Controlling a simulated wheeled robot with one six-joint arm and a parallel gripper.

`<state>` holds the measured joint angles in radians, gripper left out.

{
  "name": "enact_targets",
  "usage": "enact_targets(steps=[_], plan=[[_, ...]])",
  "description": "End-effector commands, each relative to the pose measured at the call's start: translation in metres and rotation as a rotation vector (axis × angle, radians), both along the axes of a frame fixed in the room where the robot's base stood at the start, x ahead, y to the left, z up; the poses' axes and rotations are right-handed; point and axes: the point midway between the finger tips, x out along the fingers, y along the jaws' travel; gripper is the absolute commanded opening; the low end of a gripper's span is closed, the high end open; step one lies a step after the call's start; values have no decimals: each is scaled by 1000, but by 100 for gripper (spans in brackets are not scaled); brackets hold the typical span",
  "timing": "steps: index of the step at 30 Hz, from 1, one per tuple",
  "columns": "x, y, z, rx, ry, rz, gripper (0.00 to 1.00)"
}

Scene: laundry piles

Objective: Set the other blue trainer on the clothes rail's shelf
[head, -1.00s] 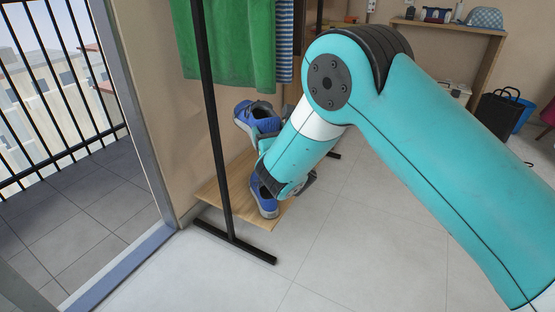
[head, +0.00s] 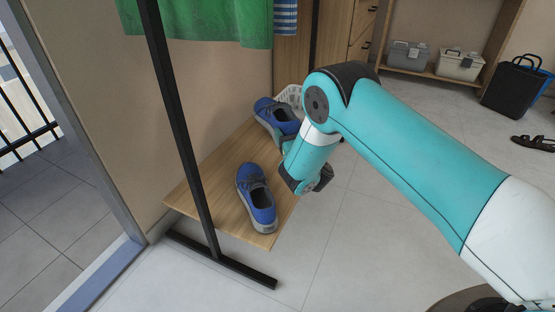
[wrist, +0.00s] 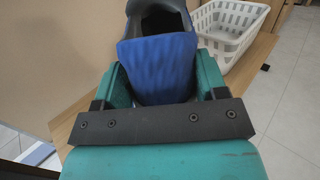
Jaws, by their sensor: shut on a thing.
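One blue trainer (head: 256,198) with a grey sole rests on the near half of the clothes rail's wooden shelf (head: 190,185). The other blue trainer (head: 275,116) is at the shelf's far end, its rear toward my arm. My gripper (wrist: 161,82) is shut on this second trainer; in the wrist view the blue trainer (wrist: 158,62) sits between the two teal fingers. I cannot tell whether the held trainer's sole touches the shelf.
The rail's black post (head: 180,125) and foot stand at the near side, with a green garment (head: 215,20) hanging above. A white basket (wrist: 228,32) stands beyond the held trainer.

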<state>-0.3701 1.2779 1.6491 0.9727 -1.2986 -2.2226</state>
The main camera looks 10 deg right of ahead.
Motion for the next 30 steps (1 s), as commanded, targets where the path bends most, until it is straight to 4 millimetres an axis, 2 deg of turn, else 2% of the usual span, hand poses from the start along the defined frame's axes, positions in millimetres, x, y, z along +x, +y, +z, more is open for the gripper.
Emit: enact_targets(steps=[1,3,12,16,22,27,30], plan=[[0,0,-21,-2,2,1,33],[0,0,-41,-2,2,1,33],[0,1,-122,-2,1,1,33],[0,1,-140,-2,-1,1,33],[0,1,-152,-1,-1,1,33],[0,1,-180,-1,1,1,33],[0,1,-189,-1,-1,1,33]])
